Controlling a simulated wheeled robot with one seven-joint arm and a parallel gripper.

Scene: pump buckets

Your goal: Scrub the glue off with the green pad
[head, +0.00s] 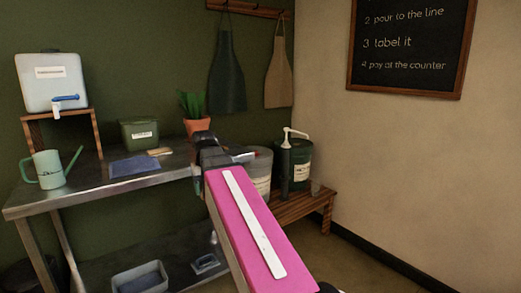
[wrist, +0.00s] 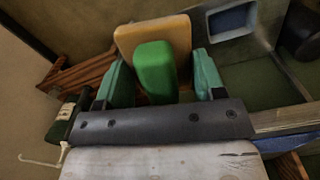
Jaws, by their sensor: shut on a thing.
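My gripper (wrist: 160,66) shows in the wrist view, with a teal finger on each side. It is shut on the green pad (wrist: 154,72), a rounded green block with a wider tan slab (wrist: 152,32) at its far side. Any contact of the pad with a surface does not show. In the head view my arm hides most of the gripper and the pad. A pale bucket (head: 260,164) stands partly behind my arm there, with a label on its side. I cannot make out any glue.
A dark green bucket with a white pump (head: 299,160) stands on a low wooden bench (head: 308,208). The steel table (head: 90,202) holds a watering can (head: 49,170), a green tub (head: 139,135), a blue cloth (head: 133,166) and a potted plant (head: 195,108). A grey tub (head: 140,279) is below.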

